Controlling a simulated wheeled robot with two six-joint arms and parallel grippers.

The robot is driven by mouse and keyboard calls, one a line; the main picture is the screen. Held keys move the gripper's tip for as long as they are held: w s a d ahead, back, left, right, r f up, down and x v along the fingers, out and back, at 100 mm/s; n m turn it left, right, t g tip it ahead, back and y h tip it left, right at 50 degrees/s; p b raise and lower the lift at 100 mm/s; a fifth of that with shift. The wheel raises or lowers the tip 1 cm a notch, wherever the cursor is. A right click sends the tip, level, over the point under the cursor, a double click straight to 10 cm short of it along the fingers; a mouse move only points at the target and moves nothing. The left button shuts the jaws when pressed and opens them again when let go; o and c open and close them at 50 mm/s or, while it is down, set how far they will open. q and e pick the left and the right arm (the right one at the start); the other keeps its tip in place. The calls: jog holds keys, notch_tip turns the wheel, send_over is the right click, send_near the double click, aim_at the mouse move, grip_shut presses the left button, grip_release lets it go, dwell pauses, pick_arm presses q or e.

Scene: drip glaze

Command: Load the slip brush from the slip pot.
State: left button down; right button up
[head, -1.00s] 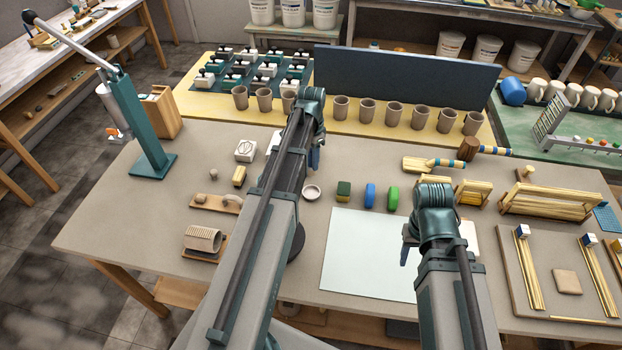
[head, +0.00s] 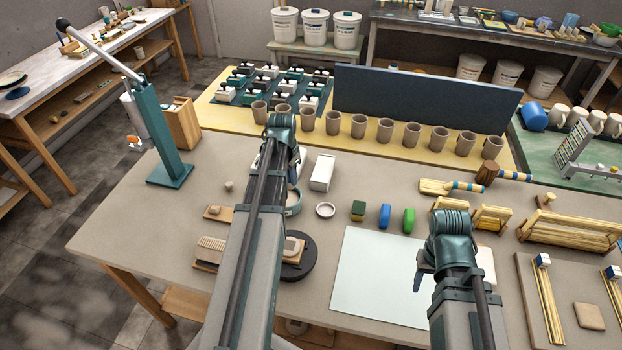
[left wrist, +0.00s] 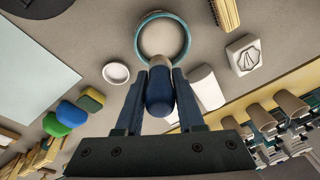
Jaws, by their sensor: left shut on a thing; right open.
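The slip pot (left wrist: 187,42) is a round vessel with a teal rim and a pale inside, near the top of the left wrist view. In the head view its teal side (head: 294,208) shows partly from behind my left arm. My left gripper (left wrist: 160,88) is shut on the slip brush, whose thick dark blue handle (left wrist: 159,94) sits between the fingers, close beside the pot's rim in that view. The bristles are hidden, so I cannot tell whether they are in the pot. My right gripper (head: 420,278) is open and empty above the pale sheet.
A white block (head: 322,172) and a small white dish (head: 325,210) stand near the pot. Green, blue and bright green pieces (head: 385,215) stand to the right. A dark turntable (head: 304,265) is partly behind my left arm. The pale sheet (head: 375,270) is mostly clear.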

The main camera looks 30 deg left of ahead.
pick_arm(q)
jog(key=shift+s+a+f, duration=0.1)
jog(key=shift+s+a, duration=0.25)
jog(key=shift+a, duration=0.35)
pick_arm(e)
jog(key=shift+f, duration=0.15)
pick_arm(q)
jog(key=shift+f, duration=0.15)
pick_arm(e)
jog(key=shift+f, duration=0.1)
pick_arm(q)
notch_tip(320, 180, down, 8)
jog(key=b, duration=0.8)
pick_arm(e)
notch_tip(320, 180, down, 8)
dwell(0.4)
pick_arm(q)
jog(key=r+p, duration=0.3)
jog(key=s+r+p, duration=0.1)
jog(key=r+p, duration=0.1)
jog(key=shift+d+r, duration=0.15)
jog(key=shift+d, duration=0.05)
pick_arm(e)
notch_tip(320, 180, up, 5)
jog(key=shift+r, duration=0.1)
pick_arm(q)
jog(key=shift+r, duration=0.1)
pick_arm(e)
jog(key=shift+r, duration=0.1)
